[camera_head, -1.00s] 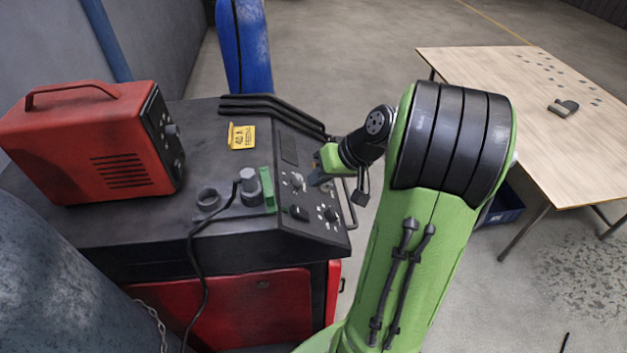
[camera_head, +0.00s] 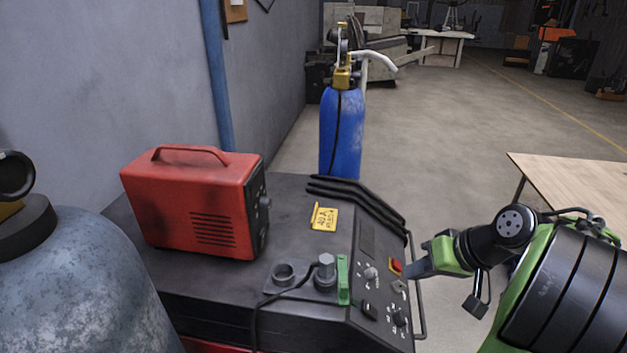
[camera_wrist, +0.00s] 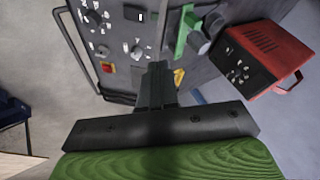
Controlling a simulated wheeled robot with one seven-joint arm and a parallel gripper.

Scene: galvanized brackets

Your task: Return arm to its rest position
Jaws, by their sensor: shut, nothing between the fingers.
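My gripper (camera_head: 412,271) shows in the head view at the right edge of the control panel (camera_head: 367,245) of the dark machine. Its fingers are shut and empty, pointing left at the panel close to the red button (camera_head: 396,266). I cannot tell for sure whether the tips touch the panel, but nothing is held. In the wrist view the shut fingers (camera_wrist: 157,78) point at the panel (camera_wrist: 120,17), with the red button (camera_wrist: 107,67) to their left. My green arm fills the lower right of the head view.
A red box unit (camera_head: 190,210) stands on the machine top, beside a socket plate with a green lever (camera_head: 344,280). A handrail (camera_head: 417,300) runs along the panel's right side. A blue cylinder (camera_head: 341,135) stands behind. A wooden table (camera_head: 580,190) is at right; open floor lies between.

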